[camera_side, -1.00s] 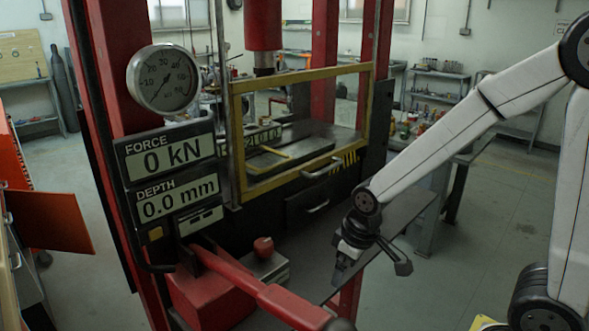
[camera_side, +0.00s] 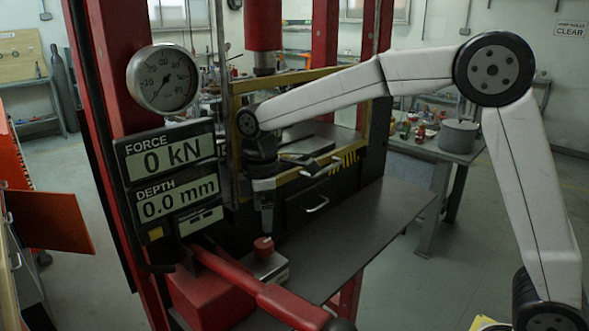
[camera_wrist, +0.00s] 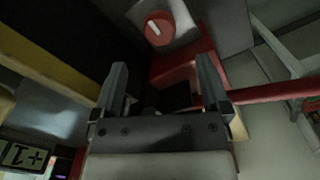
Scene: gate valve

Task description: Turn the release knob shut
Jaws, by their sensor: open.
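The release knob (camera_side: 263,246) is a small red knob on a grey metal block beside the red pump body. In the wrist view the knob (camera_wrist: 158,29) shows as a round red disc with a pale bar across it, beyond the fingertips. My gripper (camera_side: 264,228) points down just above the knob in the side view, and appears apart from it. In the wrist view my gripper (camera_wrist: 162,80) has its two fingers spread with nothing between them. The knob's underside is hidden.
A red pump lever (camera_side: 285,304) runs toward the lower right, close to the knob. The yellow-framed guard (camera_side: 365,110) stands behind my gripper. The display panel (camera_side: 168,165) reads 0 kN and 0.0 mm. The dark shelf (camera_side: 365,230) to the right is clear.

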